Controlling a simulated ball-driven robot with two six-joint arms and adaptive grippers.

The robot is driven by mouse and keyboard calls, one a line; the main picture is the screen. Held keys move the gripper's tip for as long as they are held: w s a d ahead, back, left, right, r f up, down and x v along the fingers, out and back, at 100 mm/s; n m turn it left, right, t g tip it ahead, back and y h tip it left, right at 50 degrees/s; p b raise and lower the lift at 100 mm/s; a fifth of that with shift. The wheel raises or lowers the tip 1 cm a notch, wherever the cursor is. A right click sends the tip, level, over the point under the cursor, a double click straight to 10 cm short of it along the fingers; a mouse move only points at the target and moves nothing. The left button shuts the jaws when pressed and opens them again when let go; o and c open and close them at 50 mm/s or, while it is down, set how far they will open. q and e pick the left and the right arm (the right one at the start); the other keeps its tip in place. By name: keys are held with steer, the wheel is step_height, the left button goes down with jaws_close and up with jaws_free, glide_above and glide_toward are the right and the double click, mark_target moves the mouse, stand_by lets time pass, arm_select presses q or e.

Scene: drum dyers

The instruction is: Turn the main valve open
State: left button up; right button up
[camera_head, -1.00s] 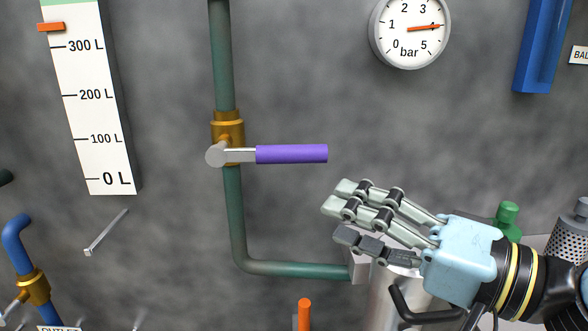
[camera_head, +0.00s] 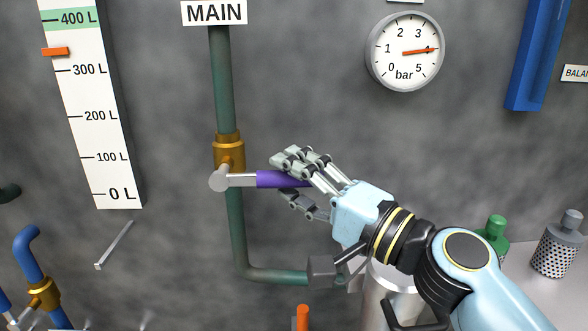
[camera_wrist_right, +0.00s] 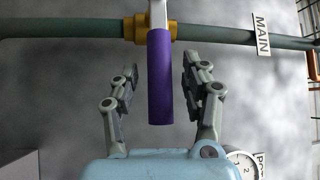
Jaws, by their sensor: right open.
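The main valve has a brass body (camera_head: 229,150) on a green vertical pipe under the MAIN sign (camera_head: 214,12). Its lever, a grey arm with a purple handle (camera_head: 267,179), points right, across the pipe. My right gripper (camera_head: 290,177) is open around the handle's right part, with fingers above and below it. In the right wrist view the purple handle (camera_wrist_right: 160,78) lies between the spread fingers of my right gripper (camera_wrist_right: 158,88), with a gap on both sides. The handle's right end is hidden by the fingers in the head view. My left gripper is not in view.
A pressure gauge (camera_head: 405,51) hangs at upper right, its needle near 4 bar. A level scale (camera_head: 89,110) stands at left with an orange marker (camera_head: 55,51) above 300 L. A metal cylinder (camera_head: 382,290) and bottles, one green (camera_head: 496,232), are below right.

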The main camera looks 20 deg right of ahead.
steer(key=shift+w, duration=0.1)
jaws_close()
stand_by(0.3)
